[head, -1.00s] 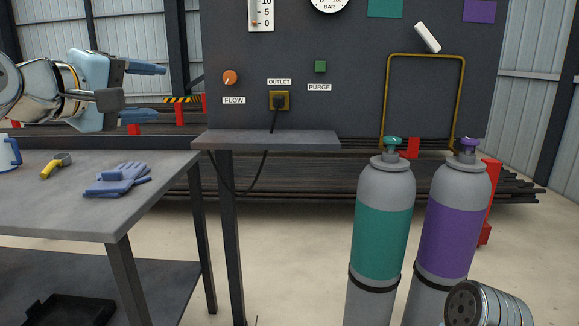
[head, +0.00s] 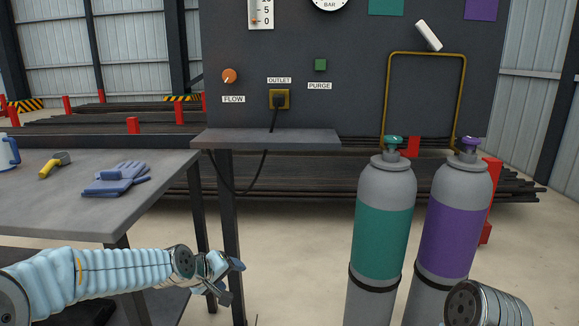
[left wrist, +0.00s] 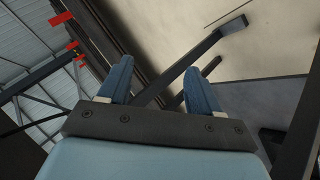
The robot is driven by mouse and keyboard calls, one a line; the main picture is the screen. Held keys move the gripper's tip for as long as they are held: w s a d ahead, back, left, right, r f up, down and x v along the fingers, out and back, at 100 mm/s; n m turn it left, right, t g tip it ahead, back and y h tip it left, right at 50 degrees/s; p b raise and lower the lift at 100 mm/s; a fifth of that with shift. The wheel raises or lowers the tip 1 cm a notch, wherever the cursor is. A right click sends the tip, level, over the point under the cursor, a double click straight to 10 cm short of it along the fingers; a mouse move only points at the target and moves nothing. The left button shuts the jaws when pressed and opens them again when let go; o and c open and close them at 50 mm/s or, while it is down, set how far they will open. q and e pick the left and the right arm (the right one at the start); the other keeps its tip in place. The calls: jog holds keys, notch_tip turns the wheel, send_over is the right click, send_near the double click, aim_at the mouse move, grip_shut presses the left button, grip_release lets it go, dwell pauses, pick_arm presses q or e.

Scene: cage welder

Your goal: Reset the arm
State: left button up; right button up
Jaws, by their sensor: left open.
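My left arm comes in from the lower left in the head view. Its gripper (head: 232,281) is low, in front of the table's legs and below the tabletop level. In the left wrist view the two blue fingers (left wrist: 152,88) stand apart with nothing between them, so it is open and empty. A rounded metal part of my right arm (head: 488,304) shows at the lower right edge of the head view. The right gripper is out of view.
A narrow shelf (head: 265,140) juts from the dark panel (head: 350,100). A teal-banded cylinder (head: 384,238) and a purple-banded cylinder (head: 447,240) stand at right.

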pick_arm(q)
jog(key=s+d+f+m+g, duration=0.1)
jog(key=s+f, duration=0.2)
jog(key=f, duration=0.5)
jog(key=s+d+f+g, duration=0.1)
jog(key=s+f+g, duration=0.15)
jog(key=f, duration=0.45)
jog(key=s+d+f+m+g, duration=0.1)
jog(key=s+f+m+g, duration=0.1)
jog(key=s+f, duration=0.7)
jog(key=s+d+f+m+g, duration=0.1)
jog(key=s+f+m+g, duration=0.1)
jog(key=s+f, duration=0.8)
jog(key=s, duration=0.6)
jog(key=shift+d+f, duration=0.3)
pick_arm(e)
grip_shut()
pick_arm(q)
jog(key=shift+g, duration=0.25)
